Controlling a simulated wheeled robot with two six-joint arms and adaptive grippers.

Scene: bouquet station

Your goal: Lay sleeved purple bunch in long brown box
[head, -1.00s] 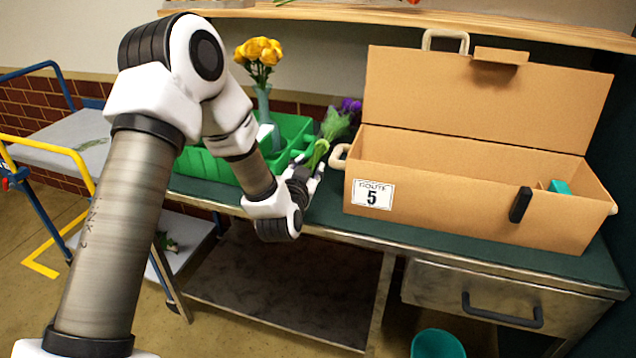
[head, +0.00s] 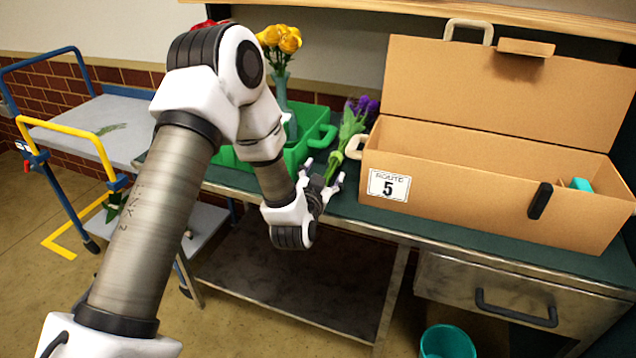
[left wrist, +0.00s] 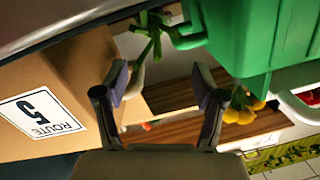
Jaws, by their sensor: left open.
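The purple bunch (head: 352,130) leans over the green table between the green caddy and the box, purple heads up to the right and green stems down toward my left gripper. Its sleeve is hard to make out. My left gripper (head: 322,178) is open at the stems' lower end; I cannot tell whether it touches them. In the left wrist view, the open fingers (left wrist: 160,78) have green stems (left wrist: 152,28) beyond them. The long brown box (head: 455,195) stands open on the right, its lid up; it also shows in the left wrist view (left wrist: 75,60). My right gripper is out of view.
A green caddy (head: 300,150) stands behind my left arm, with yellow flowers (head: 280,40) in a vase near it. A teal item (head: 580,184) sits in the box's right end. A trolley with a yellow rail (head: 75,130) is at left, a teal bin (head: 447,342) below.

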